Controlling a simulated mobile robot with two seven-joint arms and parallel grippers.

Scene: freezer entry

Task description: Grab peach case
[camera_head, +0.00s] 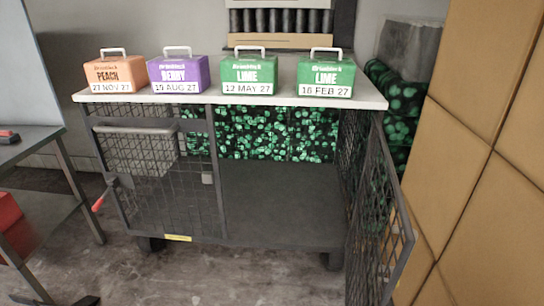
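The peach case (115,73) is an orange box with a white top handle, labelled "PEACH" and "27 NOV 27". It stands upright at the left end of the white top (290,98) of a wire cage cart. Right beside it is a purple berry case (178,74) labelled "19 AUG 27". Farther right stand two green lime cases, one labelled "12 MAY 27" (249,74) and one "18 FEB 27" (326,78). Neither of my grippers is in view.
The cage cart's right mesh door (380,230) swings open toward me; a mesh panel with a grey basket (135,150) covers its left front. A metal table (30,150) stands at the left. Stacked brown boxes (480,150) fill the right. Concrete floor shows in front.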

